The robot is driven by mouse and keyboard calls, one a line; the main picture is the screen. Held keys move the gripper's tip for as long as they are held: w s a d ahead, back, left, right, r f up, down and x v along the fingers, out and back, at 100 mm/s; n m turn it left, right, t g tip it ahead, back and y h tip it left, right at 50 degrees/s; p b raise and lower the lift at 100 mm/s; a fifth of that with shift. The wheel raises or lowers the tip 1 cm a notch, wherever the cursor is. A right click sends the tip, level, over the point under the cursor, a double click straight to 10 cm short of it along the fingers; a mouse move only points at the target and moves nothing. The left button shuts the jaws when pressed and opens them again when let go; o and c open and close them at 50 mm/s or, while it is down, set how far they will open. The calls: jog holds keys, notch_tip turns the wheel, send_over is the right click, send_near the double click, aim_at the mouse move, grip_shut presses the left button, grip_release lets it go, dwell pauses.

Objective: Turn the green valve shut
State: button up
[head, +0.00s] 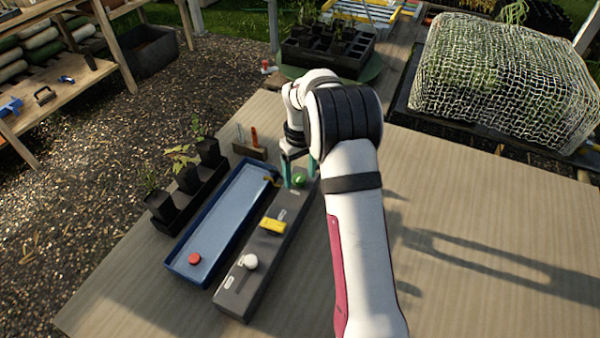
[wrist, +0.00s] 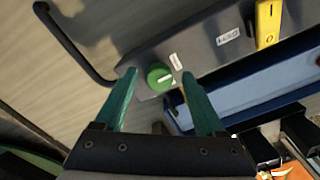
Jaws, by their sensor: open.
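The green valve (head: 299,180) is a round knob on the far end of a long grey panel (head: 235,297). In the wrist view the green valve (wrist: 160,77) has a pale bar mark across its face, slanting slightly, with a small white label beside it. My gripper (head: 298,168) is over that far end of the panel. In the wrist view my gripper (wrist: 162,80) has its two green fingers apart, one on each side of the knob in the picture. The fingers hold nothing. I cannot tell whether their tips are level with the knob.
The panel also bears a yellow lever (head: 273,226) and a white knob (head: 250,261). A blue tray (head: 181,266) with a red cap (head: 194,258) lies left of it, then potted seedlings (head: 188,178). A dark handle (wrist: 75,45) shows near the panel's end. The table's right is clear.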

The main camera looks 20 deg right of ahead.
jog(key=shift+c, duration=0.4)
grip_shut()
jog(key=m, duration=0.9)
jog(key=shift+w+a, duration=0.1)
jog(key=m, duration=0.4)
jog(key=shift+m, duration=0.4)
jog(key=shift+w+m, duration=0.1)
jog(key=shift+m, duration=2.1)
